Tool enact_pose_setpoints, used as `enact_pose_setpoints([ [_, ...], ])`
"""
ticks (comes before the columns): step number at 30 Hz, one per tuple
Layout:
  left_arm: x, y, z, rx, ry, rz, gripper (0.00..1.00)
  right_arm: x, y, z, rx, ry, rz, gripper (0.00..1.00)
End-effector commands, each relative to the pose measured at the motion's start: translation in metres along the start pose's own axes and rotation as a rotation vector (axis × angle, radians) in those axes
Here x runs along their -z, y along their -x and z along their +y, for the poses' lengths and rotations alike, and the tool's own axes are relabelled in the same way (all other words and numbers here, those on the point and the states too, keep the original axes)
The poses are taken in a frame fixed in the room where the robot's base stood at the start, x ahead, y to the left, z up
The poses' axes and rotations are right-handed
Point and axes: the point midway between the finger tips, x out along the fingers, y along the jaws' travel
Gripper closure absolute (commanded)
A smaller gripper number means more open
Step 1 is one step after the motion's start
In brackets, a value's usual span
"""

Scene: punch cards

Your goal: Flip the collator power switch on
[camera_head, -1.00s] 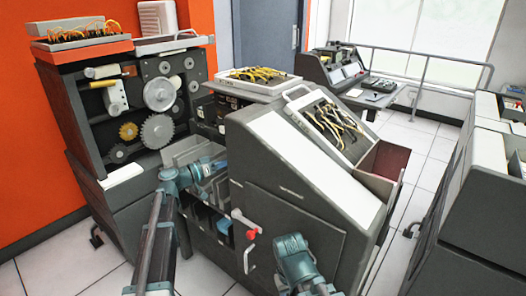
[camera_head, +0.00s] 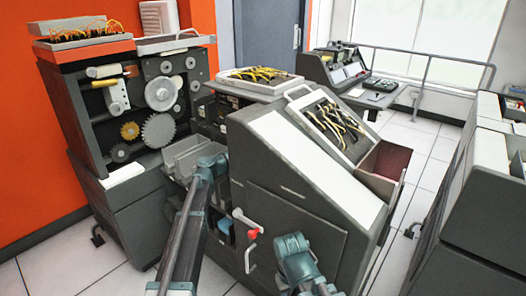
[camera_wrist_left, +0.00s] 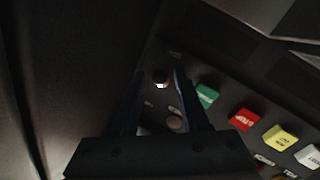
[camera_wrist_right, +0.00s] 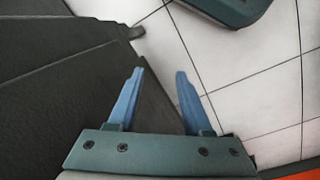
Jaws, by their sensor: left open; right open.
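The collator (camera_head: 285,205) is the large grey machine in the middle of the head view, with a sloped top. In the left wrist view a dark control panel (camera_wrist_left: 222,125) carries a small metal-tipped toggle switch (camera_wrist_left: 161,79). My right gripper (camera_wrist_right: 160,72) is open and empty, beside dark machine casing and above the white floor.
A green button (camera_wrist_left: 207,95), a red stop button (camera_wrist_left: 243,118), a yellow one (camera_wrist_left: 280,138) and a white one (camera_wrist_left: 308,156) line the panel. A red-knobbed handle (camera_head: 252,234) projects from the collator's front. A geared machine (camera_head: 140,110) stands left. Open floor (camera_head: 425,140) lies right.

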Motion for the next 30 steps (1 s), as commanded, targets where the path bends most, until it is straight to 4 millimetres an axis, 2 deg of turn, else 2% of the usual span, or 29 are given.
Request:
enact_pose_setpoints([
  [2, 0.0, 0.0, 0.0, 0.0, 0.0, 0.0, 0.54, 0.0, 0.0, 0.0, 0.0, 0.0, 0.0, 0.5],
  [3, 0.0, 0.0, 0.0, 0.0, 0.0, 0.0, 0.58, 0.0, 0.0, 0.0, 0.0, 0.0, 0.0, 0.5],
  [10, 0.0, 0.0, 0.0, 0.0, 0.0, 0.0, 0.99, 0.0, 0.0, 0.0, 0.0, 0.0, 0.0, 0.5],
  [18, 0.0, 0.001, 0.0, 0.0, 0.0, -0.001, 1.0, 0.0, 0.001, 0.0, 0.0, 0.0, 0.0, 0.5],
  [22, 0.003, 0.001, 0.002, 0.008, 0.005, -0.014, 1.0, 0.0, 0.007, 0.001, 0.0, 0.0, 0.0, 0.5],
  [26, 0.008, 0.001, 0.005, 0.032, 0.019, -0.058, 1.0, -0.001, 0.024, 0.002, 0.0, 0.0, 0.0, 0.5],
  [30, 0.014, 0.001, 0.008, 0.075, 0.046, -0.134, 1.0, -0.003, 0.05, 0.005, 0.0, 0.0, 0.0, 0.5],
])
